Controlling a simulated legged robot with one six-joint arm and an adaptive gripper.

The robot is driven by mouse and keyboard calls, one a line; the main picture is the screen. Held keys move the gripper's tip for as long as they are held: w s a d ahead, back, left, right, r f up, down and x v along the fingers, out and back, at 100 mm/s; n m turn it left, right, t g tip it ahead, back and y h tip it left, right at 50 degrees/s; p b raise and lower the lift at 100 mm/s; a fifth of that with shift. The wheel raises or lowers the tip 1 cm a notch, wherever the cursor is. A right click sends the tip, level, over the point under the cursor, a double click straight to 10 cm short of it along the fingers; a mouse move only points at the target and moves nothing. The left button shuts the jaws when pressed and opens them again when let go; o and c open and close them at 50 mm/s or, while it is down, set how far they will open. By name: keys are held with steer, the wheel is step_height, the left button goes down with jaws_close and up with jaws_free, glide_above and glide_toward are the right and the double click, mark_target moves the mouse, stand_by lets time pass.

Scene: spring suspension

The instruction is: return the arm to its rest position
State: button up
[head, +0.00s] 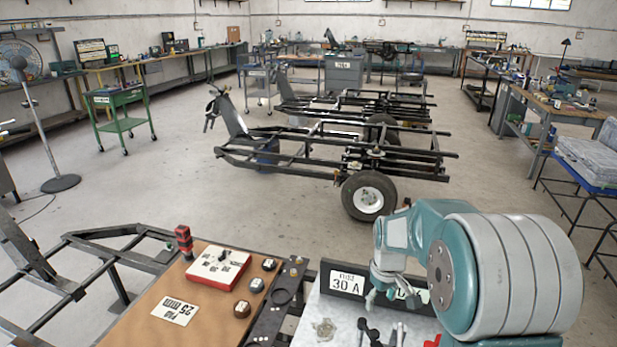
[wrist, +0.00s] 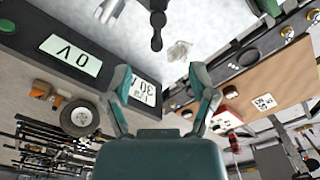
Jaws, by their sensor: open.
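My arm is at the lower right of the head view, with its large grey-and-teal joint nearest the camera. My gripper (head: 387,292) hangs above the light grey bench top (head: 330,310), in front of a dark panel with a "30 A" label (head: 347,283). In the wrist view my gripper (wrist: 163,82) shows two teal fingers spread apart, with nothing between them. A second label on the dark panel (wrist: 70,53) also shows there. Whether the fingertips touch the panel is hard to tell.
A brown board (head: 215,305) holds a red-and-white box (head: 217,267) and several dark knobs. Hand tools (head: 385,335) and a clear star-shaped piece (head: 324,328) lie on the grey bench top. A wheeled black frame (head: 330,150) stands beyond, with open floor around it.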

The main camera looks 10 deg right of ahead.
steer(key=s+a+r+m+t, duration=0.2)
steer(key=s+a+r+t, duration=0.15)
steer(key=s+r, duration=0.75)
steer(key=s+a+r+m+t, duration=0.2)
steer(key=s+r, duration=0.3)
steer(key=s, duration=0.7)
steer(key=shift+s+a, duration=0.4)
steer(key=shift+a, duration=0.3)
